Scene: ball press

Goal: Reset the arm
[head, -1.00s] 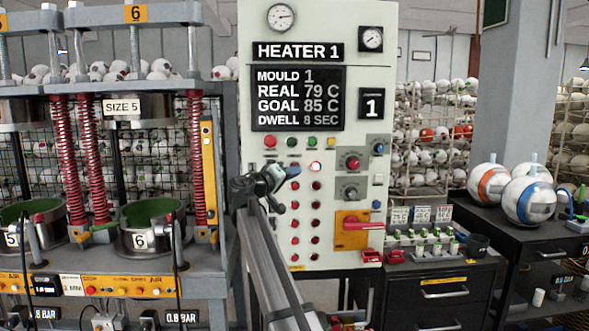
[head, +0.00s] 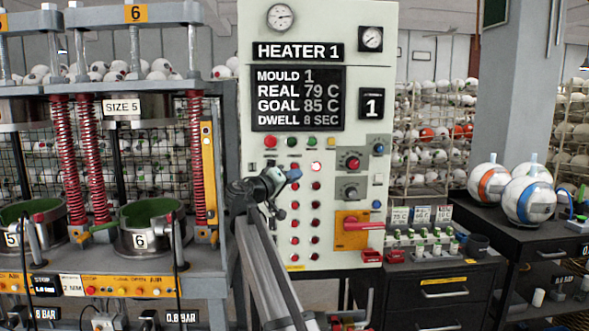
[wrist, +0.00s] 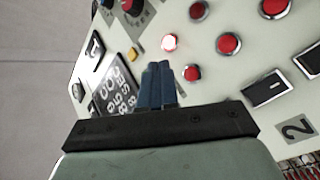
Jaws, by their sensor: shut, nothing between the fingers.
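My gripper (head: 294,174) is in front of the heater panel (head: 350,100), by the upper part of its button columns. In the wrist view its blue fingers (wrist: 159,84) are together with nothing between them. A lit button (wrist: 169,43) glows just beyond the fingertips; it also shows in the head view (head: 317,167), right of the fingers. I cannot tell whether the fingertips touch the panel. The display (head: 298,98) reads mould 1, real 79 C, goal 85 C, dwell 8 sec. A tile (head: 372,108) shows 1.
Presses with red springs (head: 97,160) and mould 6 (head: 150,228) stand left. A red-handled switch (head: 357,228) is lower on the panel. A black cabinet (head: 440,295) and a table with balls (head: 528,199) stand right. Free air lies in front of the panel.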

